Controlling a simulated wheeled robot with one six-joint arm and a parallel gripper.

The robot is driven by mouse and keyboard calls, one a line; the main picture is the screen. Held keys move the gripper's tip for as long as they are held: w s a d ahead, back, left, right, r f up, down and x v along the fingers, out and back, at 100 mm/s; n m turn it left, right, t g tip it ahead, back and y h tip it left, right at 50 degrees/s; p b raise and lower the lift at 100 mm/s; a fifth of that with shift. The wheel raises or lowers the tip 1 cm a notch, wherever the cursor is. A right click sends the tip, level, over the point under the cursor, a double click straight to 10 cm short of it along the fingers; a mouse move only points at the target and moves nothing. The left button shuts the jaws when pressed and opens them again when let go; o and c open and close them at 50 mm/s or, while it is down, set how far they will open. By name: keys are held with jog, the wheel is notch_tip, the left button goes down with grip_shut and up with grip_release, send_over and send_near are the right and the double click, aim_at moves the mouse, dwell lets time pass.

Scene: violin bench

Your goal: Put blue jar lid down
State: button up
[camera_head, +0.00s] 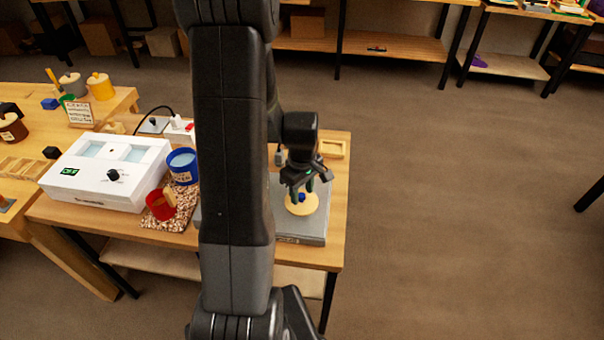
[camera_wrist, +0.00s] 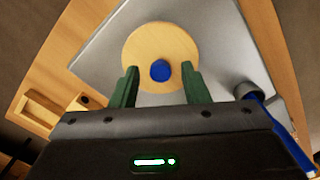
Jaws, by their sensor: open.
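The blue jar lid (camera_wrist: 150,40) is a pale wooden disc with a blue knob (camera_wrist: 160,70) at its centre. It lies on a grey slab (camera_wrist: 100,65) on the bench. In the head view the lid (camera_head: 301,208) shows below my gripper (camera_head: 304,188), near the right end of the bench. In the wrist view the green fingers of my gripper (camera_wrist: 160,86) are apart, one on each side of the knob, with a gap to it. The open blue jar (camera_head: 182,166) stands left of my arm, its top uncovered.
A red jar (camera_head: 160,204) stands on a speckled mat (camera_head: 182,222). A white box with windows (camera_head: 105,172) is to the left. A small wooden tray (camera_head: 333,149) lies behind the slab. A blue-handled tool (camera_wrist: 283,130) lies at the slab's right in the wrist view.

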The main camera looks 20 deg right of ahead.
aim_at(302, 195)
notch_tip(302, 195, up, 12)
jog(key=shift+f, duration=0.25)
jog(key=shift+f, duration=0.15)
notch_tip(302, 195, down, 12)
jog(key=shift+r, duration=0.75)
jog(key=shift+f, duration=0.1)
dwell(0.4)
